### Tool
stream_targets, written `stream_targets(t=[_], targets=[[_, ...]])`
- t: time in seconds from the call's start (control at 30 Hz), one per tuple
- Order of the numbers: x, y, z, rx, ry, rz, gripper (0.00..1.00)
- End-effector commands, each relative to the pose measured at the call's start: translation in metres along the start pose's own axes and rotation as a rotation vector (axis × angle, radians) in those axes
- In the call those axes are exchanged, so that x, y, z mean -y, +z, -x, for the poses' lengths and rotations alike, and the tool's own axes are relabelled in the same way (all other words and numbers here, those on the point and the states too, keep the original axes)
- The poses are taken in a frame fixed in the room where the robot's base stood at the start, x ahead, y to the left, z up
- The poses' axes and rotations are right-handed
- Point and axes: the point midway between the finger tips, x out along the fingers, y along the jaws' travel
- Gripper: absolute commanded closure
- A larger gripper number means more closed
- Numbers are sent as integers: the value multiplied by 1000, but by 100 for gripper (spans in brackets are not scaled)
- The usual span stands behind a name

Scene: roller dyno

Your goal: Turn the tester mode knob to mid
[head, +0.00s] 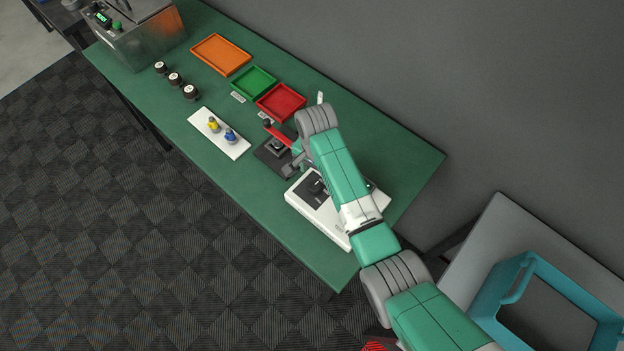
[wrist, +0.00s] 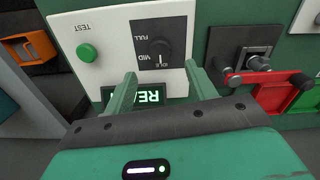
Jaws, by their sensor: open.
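The white tester (wrist: 112,60) fills the upper middle of the wrist view, with a green TEST button (wrist: 88,53). Its dark mode knob (wrist: 160,48) sits on a black panel marked FULL, MID and IDLE; I cannot tell clearly which mark it points at. A lit display (wrist: 152,96) is partly hidden by my fingers. My gripper (wrist: 160,70) is open, with one finger on each side of the knob's lower area and apart from it. In the head view the tester (head: 318,215) lies partly under my arm, which hides much of it.
A dark fixture with a red lever (head: 279,134) stands beside the tester. Red (head: 281,102), green (head: 254,82) and orange (head: 221,54) trays lie farther along the green bench (head: 255,200). A white plate (head: 233,150) holds a yellow and a blue part. A teal crate (head: 490,300) stands at right.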

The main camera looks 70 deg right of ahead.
Motion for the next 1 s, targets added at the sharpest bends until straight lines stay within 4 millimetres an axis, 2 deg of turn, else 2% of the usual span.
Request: stream_targets(t=[0.17, 0.4, 0.5, 0.63, 0.87, 1.0], targets=[[0, 0, -10, 1, 1, 0, 44], [0, 0, -55, -1, 0, 1, 44], [1, 0, -69, -1, -1, 2, 44], [1, 0, -76, -3, -3, 2, 44], [2, 0, -77, -3, -4, 3, 44], [2, 0, -76, -3, -4, 3, 70]])
